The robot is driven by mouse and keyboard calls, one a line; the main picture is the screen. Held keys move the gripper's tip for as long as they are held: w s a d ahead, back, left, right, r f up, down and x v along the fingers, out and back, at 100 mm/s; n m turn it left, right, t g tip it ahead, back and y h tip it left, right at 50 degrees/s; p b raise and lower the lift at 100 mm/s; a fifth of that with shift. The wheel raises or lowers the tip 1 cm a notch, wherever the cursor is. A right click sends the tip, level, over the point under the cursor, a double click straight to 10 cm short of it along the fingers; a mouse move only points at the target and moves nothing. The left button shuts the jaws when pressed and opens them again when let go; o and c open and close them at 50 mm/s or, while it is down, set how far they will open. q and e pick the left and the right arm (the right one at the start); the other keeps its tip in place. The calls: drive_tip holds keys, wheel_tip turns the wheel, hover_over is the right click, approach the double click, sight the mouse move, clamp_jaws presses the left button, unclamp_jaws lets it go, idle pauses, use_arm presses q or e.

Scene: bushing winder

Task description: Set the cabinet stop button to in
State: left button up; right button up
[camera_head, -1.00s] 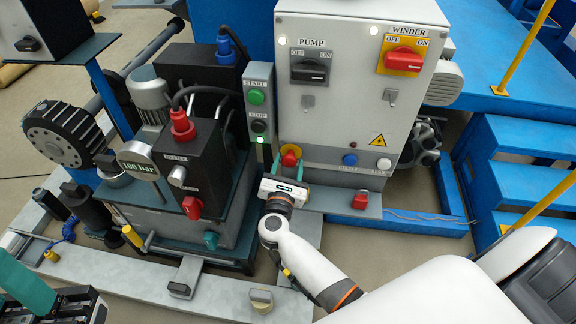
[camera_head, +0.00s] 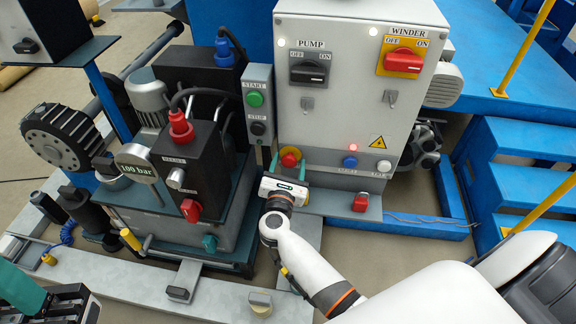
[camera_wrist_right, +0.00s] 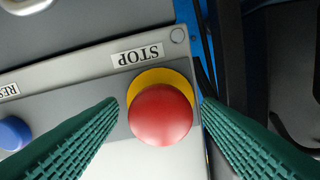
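The cabinet stop button (camera_head: 290,158) is a red mushroom head on a yellow base, low on the left of the grey cabinet front. In the right wrist view the red button (camera_wrist_right: 160,115) sits under a STOP label, with part of its yellow base showing. My right gripper (camera_head: 289,163) is in front of it. Its green fingers are spread, one on each side of the button, and hold nothing. I cannot tell whether anything touches the button. My left gripper (camera_head: 48,303) is partly in view at the bottom left; its finger opening is unclear.
A blue button (camera_head: 350,161) and a white button (camera_head: 383,166) sit right of the stop button. The black pump switch (camera_head: 310,68) and red winder switch (camera_head: 403,60) are above. The START/STOP box (camera_head: 258,107) stands left. A red lamp (camera_head: 352,147) is lit.

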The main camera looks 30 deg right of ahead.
drive_tip(key=p+v, duration=0.1)
drive_tip(key=v, duration=1.1)
drive_tip(key=shift+p, duration=0.4)
